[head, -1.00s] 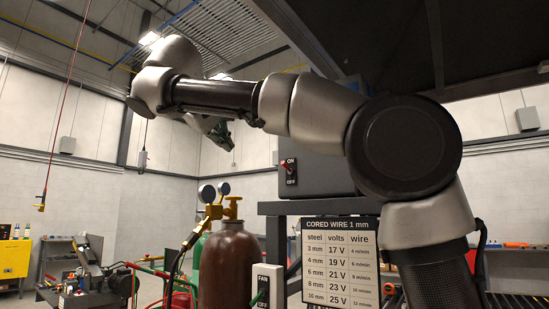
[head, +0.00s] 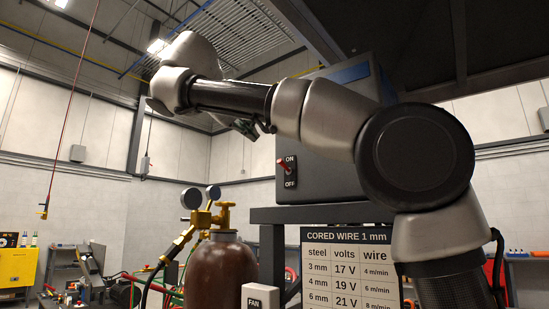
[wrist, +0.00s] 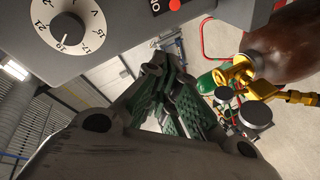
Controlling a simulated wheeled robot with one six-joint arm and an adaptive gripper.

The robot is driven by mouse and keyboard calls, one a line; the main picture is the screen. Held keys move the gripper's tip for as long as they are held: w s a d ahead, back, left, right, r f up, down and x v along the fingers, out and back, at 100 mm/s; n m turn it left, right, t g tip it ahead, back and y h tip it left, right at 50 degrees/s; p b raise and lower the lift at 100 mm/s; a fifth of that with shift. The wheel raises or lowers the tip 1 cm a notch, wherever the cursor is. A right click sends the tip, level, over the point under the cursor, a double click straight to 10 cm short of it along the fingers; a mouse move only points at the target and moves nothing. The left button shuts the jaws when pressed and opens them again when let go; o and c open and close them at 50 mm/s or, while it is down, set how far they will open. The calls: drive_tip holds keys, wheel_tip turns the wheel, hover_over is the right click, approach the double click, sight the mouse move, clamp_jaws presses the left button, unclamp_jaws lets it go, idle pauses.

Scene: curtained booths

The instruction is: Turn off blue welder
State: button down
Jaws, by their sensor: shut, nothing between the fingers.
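The welder (head: 325,130) is a dark grey box on a dark frame, with a blue stripe near its top, partly hidden behind my arm. On its face is a red toggle switch (head: 282,163) between ON and OFF labels; the lever appears up towards ON. In the wrist view, the welder's grey face (wrist: 120,22) shows a white volt dial (wrist: 65,30) and the red switch tip (wrist: 174,5) at the top edge. My gripper (wrist: 155,62) is shut and empty, below that face in the picture. In the head view my gripper (head: 246,128) is up and left of the switch, partly hidden.
A brown gas cylinder (head: 214,270) with brass valve and gauges (head: 200,198) stands left of the welder. A FAN switch box (head: 260,300) and a cored wire chart (head: 348,265) are below. A yellow cabinet (head: 16,265) is far left.

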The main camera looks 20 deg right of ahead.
sight(284, 166)
idle(0.3)
drive_tip(key=x, duration=1)
drive_tip(key=s+f, duration=0.1)
drive_tip(key=s+d+f, duration=0.1)
drive_tip(key=s, duration=0.1)
drive_tip(key=shift+s+d, duration=0.1)
drive_tip(key=shift+s, duration=0.05)
